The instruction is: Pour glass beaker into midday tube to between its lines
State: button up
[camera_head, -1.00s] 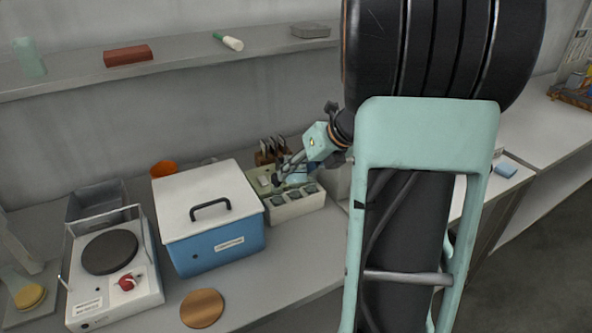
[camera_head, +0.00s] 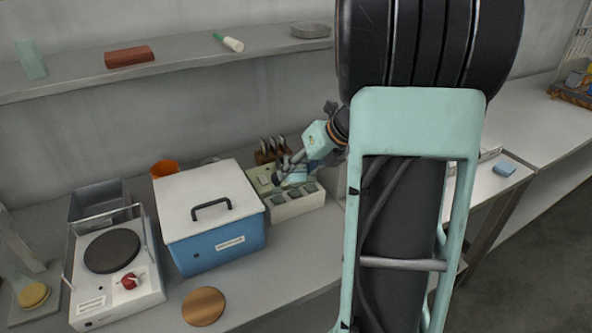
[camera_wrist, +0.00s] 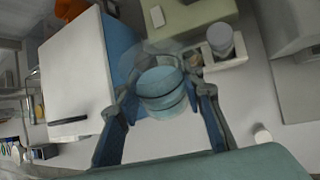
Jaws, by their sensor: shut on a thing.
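My gripper (camera_wrist: 166,106) is shut on the glass beaker (camera_wrist: 162,92), with one finger on each side of it in the wrist view. The beaker is clear and holds pale blue liquid. In the head view my gripper (camera_head: 282,176) is small, just right of the blue box and above a white rack. A grey-capped or grey-filled round vessel (camera_wrist: 220,40) sits in a pale holder right of the beaker in the wrist view. I cannot tell which thing is the midday tube, and no lines can be read.
A blue box with a white lid (camera_head: 212,215) stands close left of my gripper. The white rack (camera_head: 296,206) with dark square openings is beneath it. A hotplate (camera_head: 112,268) and a wooden disc (camera_head: 203,306) are further left. A small white cylinder (camera_wrist: 262,134) stands on the bench.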

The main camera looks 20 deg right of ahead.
jog(key=shift+s+m+g+y+p, duration=0.1)
jog(key=shift+m+g+y+p, duration=0.4)
jog(key=shift+g+p, duration=2)
dwell(3.2)
jog(key=shift+t+p, duration=0.7)
jog(key=shift+p, duration=1.6)
